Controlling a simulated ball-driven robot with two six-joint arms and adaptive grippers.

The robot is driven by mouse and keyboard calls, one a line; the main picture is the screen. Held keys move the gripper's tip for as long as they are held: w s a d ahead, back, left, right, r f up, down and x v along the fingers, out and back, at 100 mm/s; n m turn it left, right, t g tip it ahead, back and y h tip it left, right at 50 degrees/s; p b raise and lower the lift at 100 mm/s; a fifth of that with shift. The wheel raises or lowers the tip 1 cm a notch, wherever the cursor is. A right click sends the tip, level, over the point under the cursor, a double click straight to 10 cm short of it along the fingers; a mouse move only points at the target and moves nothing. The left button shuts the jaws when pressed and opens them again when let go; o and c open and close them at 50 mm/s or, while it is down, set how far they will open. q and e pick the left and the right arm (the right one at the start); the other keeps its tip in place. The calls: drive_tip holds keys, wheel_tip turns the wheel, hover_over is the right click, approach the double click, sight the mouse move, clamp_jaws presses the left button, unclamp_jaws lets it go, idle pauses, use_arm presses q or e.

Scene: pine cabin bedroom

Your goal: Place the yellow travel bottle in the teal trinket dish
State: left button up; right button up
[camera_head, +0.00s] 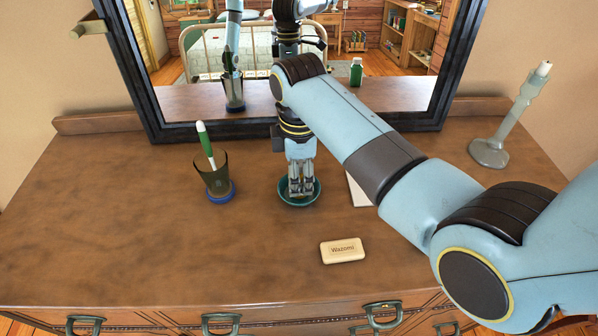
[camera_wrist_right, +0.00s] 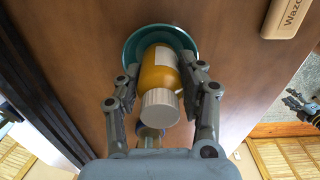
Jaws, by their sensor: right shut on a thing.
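My right gripper (camera_head: 301,187) points down over the teal trinket dish (camera_head: 284,200). It is shut on the yellow travel bottle (camera_wrist_right: 158,70), which has a white ribbed cap (camera_wrist_right: 159,107). In the right wrist view the bottle lies between the two fingers of the gripper (camera_wrist_right: 163,84), cap towards the camera and far end within the outline of the dish (camera_wrist_right: 133,48). I cannot tell whether the bottle touches the dish floor. In the head view the gripper hides most of the bottle. I cannot make out my left gripper directly.
A soap bar (camera_head: 342,250) lies in front, and a candlestick (camera_head: 492,150) stands at right. A mirror (camera_head: 200,98) rises behind. The dresser's left side is clear.

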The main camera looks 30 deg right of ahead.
drive_tip(key=shift+f, duration=0.15)
drive_tip(key=o, duration=1.2)
wheel_tip(320, 180, up, 12)
drive_tip(key=shift+r+b, duration=0.15)
drive_tip(key=shift+b, duration=0.65)
